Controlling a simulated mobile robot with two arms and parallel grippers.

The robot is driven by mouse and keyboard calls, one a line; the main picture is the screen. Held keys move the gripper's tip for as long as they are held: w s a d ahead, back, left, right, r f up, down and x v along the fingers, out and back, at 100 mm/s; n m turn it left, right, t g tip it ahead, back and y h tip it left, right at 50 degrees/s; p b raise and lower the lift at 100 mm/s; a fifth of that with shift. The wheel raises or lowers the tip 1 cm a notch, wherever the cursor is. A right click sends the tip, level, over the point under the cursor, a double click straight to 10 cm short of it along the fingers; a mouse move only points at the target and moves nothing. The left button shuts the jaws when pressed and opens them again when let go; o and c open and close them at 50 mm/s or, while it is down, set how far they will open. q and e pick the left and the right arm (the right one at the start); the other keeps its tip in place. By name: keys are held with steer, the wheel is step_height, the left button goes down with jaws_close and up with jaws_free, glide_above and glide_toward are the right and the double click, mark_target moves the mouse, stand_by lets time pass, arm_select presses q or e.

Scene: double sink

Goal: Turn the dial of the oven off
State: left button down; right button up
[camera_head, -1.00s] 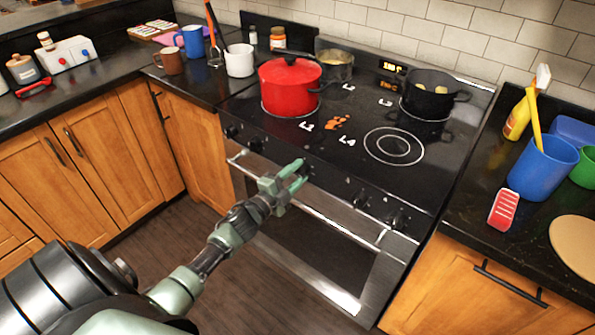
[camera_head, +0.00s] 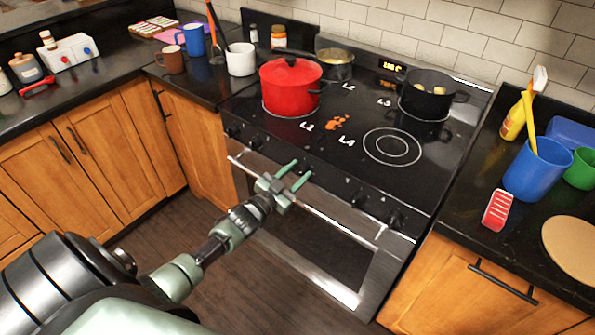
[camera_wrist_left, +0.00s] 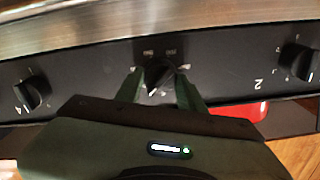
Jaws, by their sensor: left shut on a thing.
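The oven (camera_head: 330,245) has a black front panel with a row of black dials below the cooktop. My left gripper (camera_head: 302,169) reaches the middle of this panel. In the left wrist view, the middle black dial (camera_wrist_left: 158,73) sits between the two green fingers of the gripper (camera_wrist_left: 159,80), which are shut on it. Marks are printed around this dial, too small to read. In the head view the gripper mostly hides the dial. My right gripper is not in view.
Other dials flank it in the wrist view, one on the left (camera_wrist_left: 29,93) and one on the right (camera_wrist_left: 299,61). The oven door handle (camera_head: 330,222) runs just below the panel. A red pot (camera_head: 290,88) and a black pot (camera_head: 427,95) stand on the cooktop.

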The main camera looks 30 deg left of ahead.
arm_select(q)
steer(key=n, duration=0.4)
steer(key=shift+a+n, duration=0.1)
steer(key=shift+n, duration=0.2)
steer(key=n, duration=0.4)
steer(key=shift+f+n, duration=0.1)
steer(key=shift+n, duration=0.2)
steer(key=c, duration=0.9)
jaws_free()
steer(key=shift+s, duration=0.1)
steer(key=s, duration=0.7)
steer(key=shift+s+a, duration=0.3)
steer(key=shift+a, duration=0.05)
steer(key=shift+f, duration=0.1)
